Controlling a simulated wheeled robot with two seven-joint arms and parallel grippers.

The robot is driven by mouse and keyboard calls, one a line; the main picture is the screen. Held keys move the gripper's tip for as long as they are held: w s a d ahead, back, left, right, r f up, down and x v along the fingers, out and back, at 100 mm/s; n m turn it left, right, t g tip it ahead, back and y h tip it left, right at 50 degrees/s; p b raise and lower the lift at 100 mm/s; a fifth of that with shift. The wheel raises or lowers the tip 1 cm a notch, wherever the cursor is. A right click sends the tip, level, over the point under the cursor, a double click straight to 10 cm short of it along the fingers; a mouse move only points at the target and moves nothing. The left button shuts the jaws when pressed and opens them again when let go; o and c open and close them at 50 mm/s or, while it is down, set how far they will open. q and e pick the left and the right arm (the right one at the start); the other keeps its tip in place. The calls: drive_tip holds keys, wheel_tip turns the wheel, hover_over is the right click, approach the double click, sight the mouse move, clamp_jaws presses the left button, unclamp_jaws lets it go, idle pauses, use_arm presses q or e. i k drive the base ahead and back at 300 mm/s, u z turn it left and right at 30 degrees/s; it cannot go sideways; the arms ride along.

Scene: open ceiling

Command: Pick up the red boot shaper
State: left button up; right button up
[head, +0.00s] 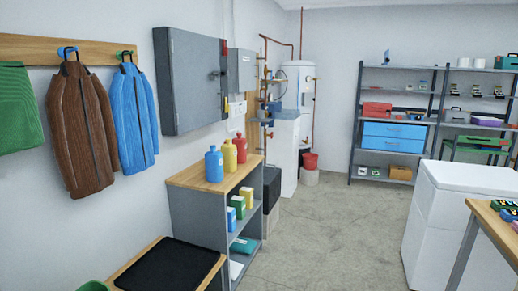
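I cannot make out a red boot shaper for certain in the head view. Red things in view are a red bottle (241,148) on the wooden top of a low shelf, a red bin (310,161) on the floor at the back, and a red case (376,109) on the back shelving. Small items with some red, a dark and green one (504,205) among them, lie on the wooden table at the right edge, too small to identify. Neither of my grippers is in view.
The low shelf (190,176) stands along the left wall, with a wooden bench (137,262) bearing a black mat in front. A white chest (446,225) and the wooden table (481,213) stand at the right. The grey floor (330,235) between is clear.

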sight(241, 144)
drive_tip(key=z, duration=0.45)
drive_tip(key=i, duration=1.9)
drive_tip(key=z, duration=0.05)
